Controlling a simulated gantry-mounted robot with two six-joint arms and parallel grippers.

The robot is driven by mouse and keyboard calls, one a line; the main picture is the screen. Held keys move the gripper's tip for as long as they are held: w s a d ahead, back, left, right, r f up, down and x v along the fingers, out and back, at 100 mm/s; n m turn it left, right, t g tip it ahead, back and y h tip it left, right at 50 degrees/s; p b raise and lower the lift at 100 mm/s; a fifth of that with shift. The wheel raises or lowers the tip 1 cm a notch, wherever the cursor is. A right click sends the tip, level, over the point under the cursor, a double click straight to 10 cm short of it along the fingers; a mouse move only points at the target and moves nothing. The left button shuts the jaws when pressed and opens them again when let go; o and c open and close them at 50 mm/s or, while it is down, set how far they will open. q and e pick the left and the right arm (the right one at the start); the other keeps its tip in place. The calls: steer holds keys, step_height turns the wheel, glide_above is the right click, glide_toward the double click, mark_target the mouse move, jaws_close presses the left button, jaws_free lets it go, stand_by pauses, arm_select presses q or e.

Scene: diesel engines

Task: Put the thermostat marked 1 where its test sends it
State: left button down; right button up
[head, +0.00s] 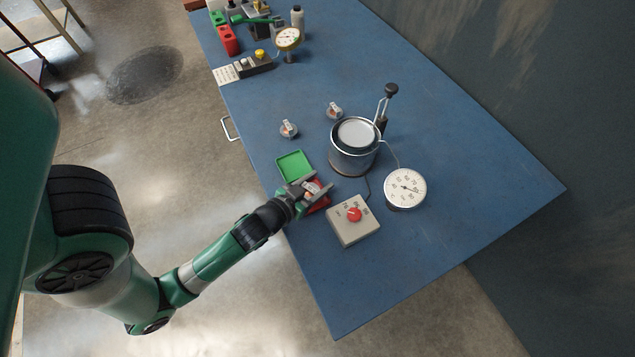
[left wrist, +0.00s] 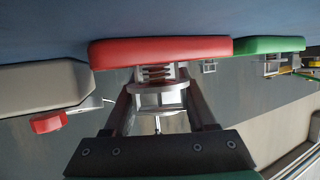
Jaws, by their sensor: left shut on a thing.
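My left gripper (head: 312,189) is shut on a small metal thermostat, seen between the fingers in the left wrist view (left wrist: 158,92) with its spring coil towards the red tray (left wrist: 160,50). The gripper is at the red tray (head: 320,207), which it partly hides in the head view. I cannot tell whether the thermostat touches the tray, and no number on it is readable. The green tray (head: 295,166) is beside it and looks empty. Two other thermostats stand on the table, one on the left (head: 289,130) and one on the right (head: 335,111). My right gripper is not in view.
A metal pot (head: 353,160) of pale liquid stands behind the trays, with a black-knobbed lever (head: 391,91). A dial thermometer (head: 405,188) and a grey control box (head: 352,230) with a red knob stand to the right. Other gear fills the far end. The table's right side (head: 480,180) is clear.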

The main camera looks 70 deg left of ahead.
arm_select(q)
steer(key=shift+s+f, duration=0.25)
steer(key=shift+f, duration=0.6)
steer(key=c, duration=0.5)
jaws_free()
steer(key=shift+c, duration=0.2)
steer(key=o, duration=0.3)
steer(key=shift+f+b, duration=0.2)
steer(key=shift+b, duration=0.1)
steer(key=shift+o, duration=0.2)
steer(key=shift+r, duration=0.1)
steer(key=shift+r+p, duration=0.35)
steer(key=shift+s+d+r+p, duration=0.35)
steer(key=shift+s+d+r, duration=0.3)
steer(key=shift+r, duration=0.15)
steer(key=v, duration=0.8)
steer(key=shift+s+d, duration=0.1)
steer(key=shift+d, duration=0.1)
steer(key=shift+s+d+r, duration=0.15)
steer(key=shift+s+r, duration=0.4)
steer(key=shift+r, duration=0.1)
